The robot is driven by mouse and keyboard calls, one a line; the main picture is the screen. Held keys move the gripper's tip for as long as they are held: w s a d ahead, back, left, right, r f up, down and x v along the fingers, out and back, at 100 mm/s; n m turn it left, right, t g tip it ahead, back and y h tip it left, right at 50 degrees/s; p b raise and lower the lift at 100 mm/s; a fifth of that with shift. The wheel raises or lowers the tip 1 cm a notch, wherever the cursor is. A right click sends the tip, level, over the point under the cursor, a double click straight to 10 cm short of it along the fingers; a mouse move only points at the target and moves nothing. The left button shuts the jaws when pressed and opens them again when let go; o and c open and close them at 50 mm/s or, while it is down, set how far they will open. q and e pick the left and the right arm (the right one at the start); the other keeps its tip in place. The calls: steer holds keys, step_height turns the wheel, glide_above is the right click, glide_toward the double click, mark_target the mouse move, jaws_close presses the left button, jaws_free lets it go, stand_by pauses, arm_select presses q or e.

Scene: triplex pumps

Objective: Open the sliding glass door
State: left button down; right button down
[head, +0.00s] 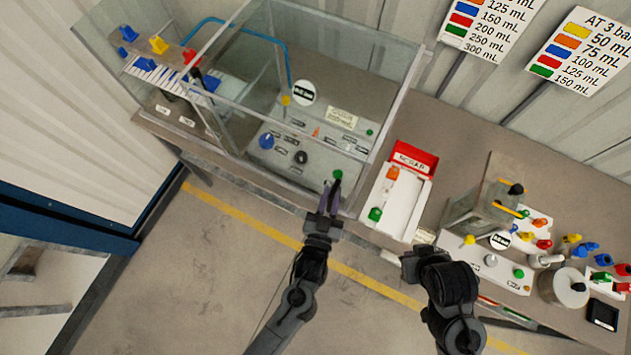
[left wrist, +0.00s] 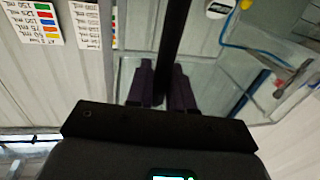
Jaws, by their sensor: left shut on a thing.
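The glass enclosure (head: 300,75) stands on the bench at the upper middle of the head view, with clear panes in a pale metal frame. My left gripper (head: 331,192) is at its front, near the right corner. In the left wrist view, the gripper's two purple fingers (left wrist: 163,85) are shut on a dark upright bar (left wrist: 174,35), which looks like the door handle. How far the sliding glass door is open cannot be told from the clear panes. My right gripper (head: 408,264) is right of the left one, over the bench's front edge; its fingers are not clear.
Inside the enclosure is a panel with a blue knob (head: 266,141) and a green button (head: 338,174). A white tray with a red back (head: 414,157) stands just right of it. A second pump panel (head: 490,262) and coloured parts are farther right. The floor (head: 215,260) in front is clear.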

arm_select(q)
steer(key=shift+s+d, duration=0.2)
steer(key=shift+d, duration=0.4)
steer(key=c, duration=1.1)
jaws_free()
steer(key=shift+c, duration=0.2)
steer(key=shift+a, duration=0.1)
steer(key=shift+s, duration=0.1)
steer(key=b+v, duration=0.2)
steer(key=v, duration=0.8)
steer(key=shift+s, duration=0.3)
